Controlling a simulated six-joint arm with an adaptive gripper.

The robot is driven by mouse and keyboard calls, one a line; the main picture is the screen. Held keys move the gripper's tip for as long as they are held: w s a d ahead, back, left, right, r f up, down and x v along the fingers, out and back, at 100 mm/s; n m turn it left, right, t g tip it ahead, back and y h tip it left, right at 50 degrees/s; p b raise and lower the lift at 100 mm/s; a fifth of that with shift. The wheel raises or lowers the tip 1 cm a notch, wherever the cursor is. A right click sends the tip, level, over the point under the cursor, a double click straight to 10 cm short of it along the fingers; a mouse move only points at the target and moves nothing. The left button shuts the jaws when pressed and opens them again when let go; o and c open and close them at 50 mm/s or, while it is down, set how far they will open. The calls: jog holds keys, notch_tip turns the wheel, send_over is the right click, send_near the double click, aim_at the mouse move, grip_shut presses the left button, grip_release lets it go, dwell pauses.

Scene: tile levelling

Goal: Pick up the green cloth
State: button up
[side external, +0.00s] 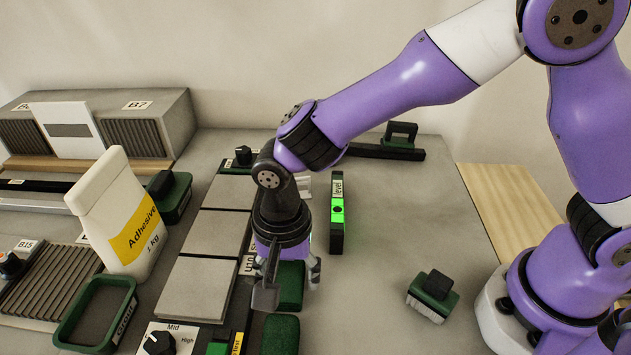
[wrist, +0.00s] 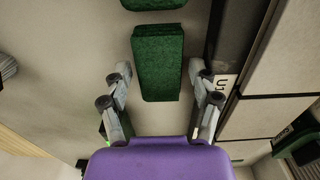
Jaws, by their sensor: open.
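Two green, rough-textured pads lie on the table, one behind the other; I cannot tell for certain which is the cloth. The farther green pad (side external: 292,287) is partly hidden behind my gripper (side external: 289,283). It also shows in the wrist view as a folded-looking rectangle (wrist: 158,62). The nearer green pad (side external: 280,335) is cut by the wrist view's top edge (wrist: 152,4). My gripper (wrist: 160,78) is open and empty, pointing down, with its fingers on either side of the farther pad in the wrist view. Contact is not visible.
Grey tiles (side external: 197,287) and a dark rail lie close left of the pads. A green level (side external: 337,215) stands behind, right of my gripper. A brush (side external: 433,296) lies to the right. An adhesive bag (side external: 120,215) stands left. The table between pads and brush is clear.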

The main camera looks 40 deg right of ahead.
jog(key=c, duration=0.9)
